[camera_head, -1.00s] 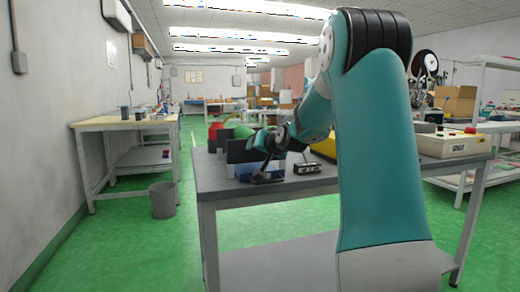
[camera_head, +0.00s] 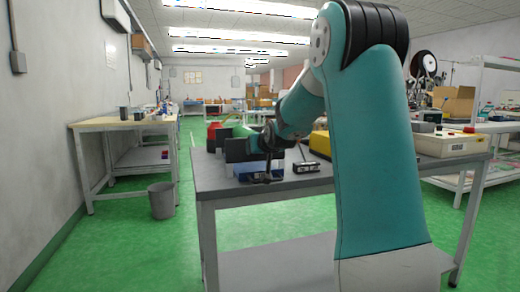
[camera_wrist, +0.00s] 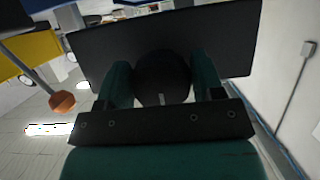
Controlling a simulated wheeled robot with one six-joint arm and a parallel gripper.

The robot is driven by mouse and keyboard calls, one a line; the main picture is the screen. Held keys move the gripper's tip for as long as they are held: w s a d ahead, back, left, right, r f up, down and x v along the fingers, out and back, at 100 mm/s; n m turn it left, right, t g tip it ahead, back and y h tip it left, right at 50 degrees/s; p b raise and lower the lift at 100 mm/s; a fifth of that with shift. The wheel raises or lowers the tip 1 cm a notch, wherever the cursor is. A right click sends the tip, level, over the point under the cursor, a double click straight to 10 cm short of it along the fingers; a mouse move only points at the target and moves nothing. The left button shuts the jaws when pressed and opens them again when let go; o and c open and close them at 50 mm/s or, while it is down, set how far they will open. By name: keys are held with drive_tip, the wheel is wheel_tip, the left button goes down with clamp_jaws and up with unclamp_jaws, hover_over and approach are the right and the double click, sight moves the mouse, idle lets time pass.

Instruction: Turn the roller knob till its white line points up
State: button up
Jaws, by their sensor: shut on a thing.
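The roller knob (camera_wrist: 162,85) is a dark round knob on a black panel (camera_wrist: 225,40), seen in the wrist view. My gripper (camera_wrist: 160,70) has its two teal fingers on either side of the knob and is shut on it. A small pale mark shows on the knob's edge nearest the gripper body, low in the wrist view. Ceiling lights lie low in that view, so it looks turned over. In the head view my gripper (camera_head: 262,141) is at the dark panel (camera_head: 238,150) on the bench; the knob is hidden there.
The grey bench (camera_head: 275,190) carries a blue box (camera_head: 257,171), a small black-and-silver box (camera_head: 306,167) and a yellow thing (camera_head: 320,143) close to my arm. A grey bin (camera_head: 161,200) stands on the green floor, left of the bench. The aisle between is clear.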

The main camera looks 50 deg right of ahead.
drive_tip(key=shift+f, duration=0.15)
drive_tip(key=o, duration=0.9)
drive_tip(key=p+v, duration=0.2)
drive_tip(key=v, duration=1.5)
drive_tip(key=shift+s+a+p, duration=0.1)
drive_tip(key=shift+a+p, duration=0.1)
drive_tip(key=shift+p, duration=0.1)
